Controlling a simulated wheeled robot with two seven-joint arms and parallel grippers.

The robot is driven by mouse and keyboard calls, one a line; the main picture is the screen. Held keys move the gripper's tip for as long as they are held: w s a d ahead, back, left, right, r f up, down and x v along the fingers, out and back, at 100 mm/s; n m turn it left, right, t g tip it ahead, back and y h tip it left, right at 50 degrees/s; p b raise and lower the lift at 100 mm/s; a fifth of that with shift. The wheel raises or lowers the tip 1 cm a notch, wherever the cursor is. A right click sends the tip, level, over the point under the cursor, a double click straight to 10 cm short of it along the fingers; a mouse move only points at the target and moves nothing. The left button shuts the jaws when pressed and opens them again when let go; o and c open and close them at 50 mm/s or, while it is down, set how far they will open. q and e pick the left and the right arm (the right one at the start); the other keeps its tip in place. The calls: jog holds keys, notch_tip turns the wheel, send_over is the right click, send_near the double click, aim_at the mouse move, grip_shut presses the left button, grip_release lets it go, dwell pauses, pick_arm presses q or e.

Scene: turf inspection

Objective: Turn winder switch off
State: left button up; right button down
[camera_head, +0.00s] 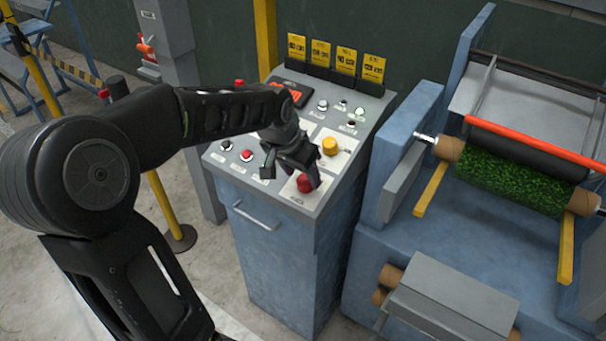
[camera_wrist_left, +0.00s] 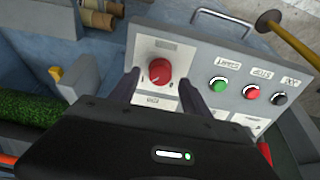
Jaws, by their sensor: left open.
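A red rotary knob (camera_head: 305,184) sits on a white plate at the front right of the sloped control panel (camera_head: 225,178). In the left wrist view the red knob (camera_wrist_left: 160,72) has a white mark at its lower left; the small labels around it are unreadable. I cannot confirm from lettering that it is the winder switch. My left gripper (camera_head: 304,168) is open over the panel, close to the knob. In the left wrist view its two dark fingers (camera_wrist_left: 160,88) stand on either side of the knob; contact is not clear. My right gripper is out of view.
A yellow knob (camera_head: 329,146) sits behind the red one. Green (camera_wrist_left: 219,85), red (camera_wrist_left: 252,92) and black (camera_wrist_left: 279,98) buttons line the panel beside it. A turf roll (camera_head: 515,180) on a blue machine stands at right. A yellow post (camera_head: 165,205) stands left of the cabinet.

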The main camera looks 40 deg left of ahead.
pick_arm(q)
jog(key=shift+x, duration=0.85)
jog(key=shift+c, duration=0.4)
grip_shut()
